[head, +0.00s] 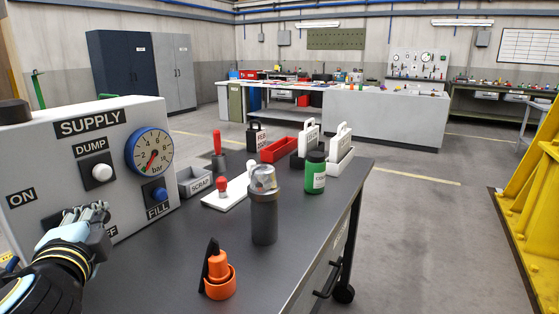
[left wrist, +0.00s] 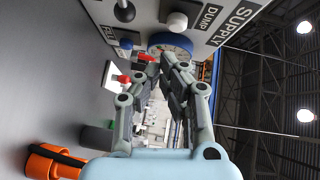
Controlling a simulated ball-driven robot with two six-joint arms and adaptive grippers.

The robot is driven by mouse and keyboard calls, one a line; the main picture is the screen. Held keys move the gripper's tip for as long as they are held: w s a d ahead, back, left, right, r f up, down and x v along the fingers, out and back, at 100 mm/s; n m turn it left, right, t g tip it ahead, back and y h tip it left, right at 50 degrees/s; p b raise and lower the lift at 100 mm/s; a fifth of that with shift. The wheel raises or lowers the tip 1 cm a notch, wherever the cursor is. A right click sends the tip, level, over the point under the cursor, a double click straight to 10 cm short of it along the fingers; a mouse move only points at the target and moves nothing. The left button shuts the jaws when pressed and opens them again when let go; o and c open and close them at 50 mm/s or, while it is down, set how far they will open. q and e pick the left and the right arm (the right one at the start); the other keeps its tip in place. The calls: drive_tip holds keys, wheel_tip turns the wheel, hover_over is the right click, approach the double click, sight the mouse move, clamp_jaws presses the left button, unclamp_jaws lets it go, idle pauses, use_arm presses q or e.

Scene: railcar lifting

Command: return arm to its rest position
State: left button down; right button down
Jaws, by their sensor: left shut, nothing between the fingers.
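My left gripper (head: 100,214) is in front of the lower part of the supply panel (head: 60,165), between the ON and FILL labels. Its fingers are shut with nothing between them. In the left wrist view the closed fingers (left wrist: 158,62) point toward the panel's gauge side. The panel carries a round blue-rimmed gauge (head: 150,152), a white DUMP knob (head: 102,172) and a blue FILL knob (head: 159,194). The gripper hides part of the panel near the OFF label. I cannot tell whether it touches the panel. My right gripper is not in view.
The dark bench (head: 190,255) holds an orange device (head: 219,282), a grey cylinder with a clear top (head: 264,215), a green bottle (head: 315,172), a grey SCRAP bin (head: 196,181) and a red tray (head: 279,149). A yellow frame (head: 530,205) stands at right. The floor between is clear.

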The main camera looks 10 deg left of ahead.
use_arm(q)
drive_tip(key=s+d+f+n+g+h, duration=0.2)
drive_tip(key=s+d+f+n+g, duration=0.15)
drive_tip(key=s, duration=0.45)
drive_tip(key=s+d+f+n+g+h, duration=0.2)
drive_tip(key=s+f+n+g, duration=0.15)
drive_tip(key=s, duration=0.45)
drive_tip(key=s+d+f+n+g+h, duration=0.3)
drive_tip(key=s+f+g, duration=0.2)
drive_tip(key=s, duration=0.4)
wheel_tip(320, 180, down, 29)
drive_tip(key=s+a+g+b, duration=0.1)
drive_tip(key=s+a+b, duration=0.1)
drive_tip(key=a+b, duration=0.15)
drive_tip(key=s+f+g+b, duration=0.1)
drive_tip(key=s+f+b, duration=0.1)
drive_tip(key=s+f, duration=1.6)
drive_tip(key=shift+f+n+b, duration=0.3)
drive_tip(key=shift+n+b, duration=0.1)
drive_tip(key=shift+w, duration=0.1)
